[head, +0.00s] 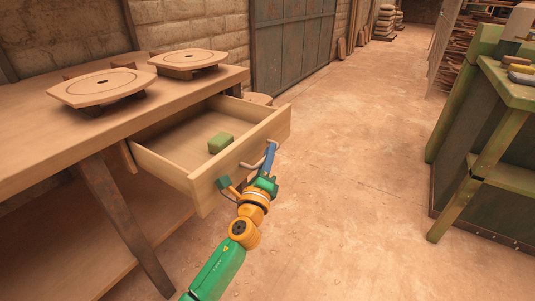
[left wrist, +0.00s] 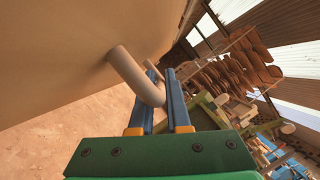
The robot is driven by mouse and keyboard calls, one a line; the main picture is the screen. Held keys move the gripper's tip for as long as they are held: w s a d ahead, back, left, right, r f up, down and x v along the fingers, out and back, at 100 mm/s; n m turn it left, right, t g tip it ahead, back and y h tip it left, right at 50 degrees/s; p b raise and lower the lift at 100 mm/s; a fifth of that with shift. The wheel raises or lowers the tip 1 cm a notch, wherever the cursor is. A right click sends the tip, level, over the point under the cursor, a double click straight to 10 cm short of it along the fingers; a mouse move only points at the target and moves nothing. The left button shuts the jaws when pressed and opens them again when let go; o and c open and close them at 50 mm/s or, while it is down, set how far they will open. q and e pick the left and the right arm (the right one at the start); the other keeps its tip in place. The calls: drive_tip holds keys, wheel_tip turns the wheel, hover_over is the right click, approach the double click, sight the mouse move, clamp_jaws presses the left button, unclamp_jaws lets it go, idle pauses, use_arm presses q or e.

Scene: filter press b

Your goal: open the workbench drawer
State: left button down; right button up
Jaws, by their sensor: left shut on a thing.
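The workbench (head: 45,126) stands at the left. Its wooden drawer (head: 238,163) is pulled well out, with its inside showing. A green block (head: 220,143) lies in the drawer. The bar handle (head: 254,166) is on the drawer's front. My left gripper (head: 269,160) is at the handle, its blue fingers shut on it. In the left wrist view the handle (left wrist: 133,74) passes between the two fingers of my left gripper (left wrist: 163,98), and the drawer front (left wrist: 60,50) fills the upper left. My right gripper is not in view.
A green bench (head: 500,85) stands at the right. The floor (head: 345,180) between is clear. A shelf (head: 462,45) stands at the back right.

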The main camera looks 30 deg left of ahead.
use_arm(q)
drive_tip(key=c, duration=0.9)
unclamp_jaws()
drive_tip(key=v, duration=0.7)
drive_tip(key=shift+f, duration=0.1)
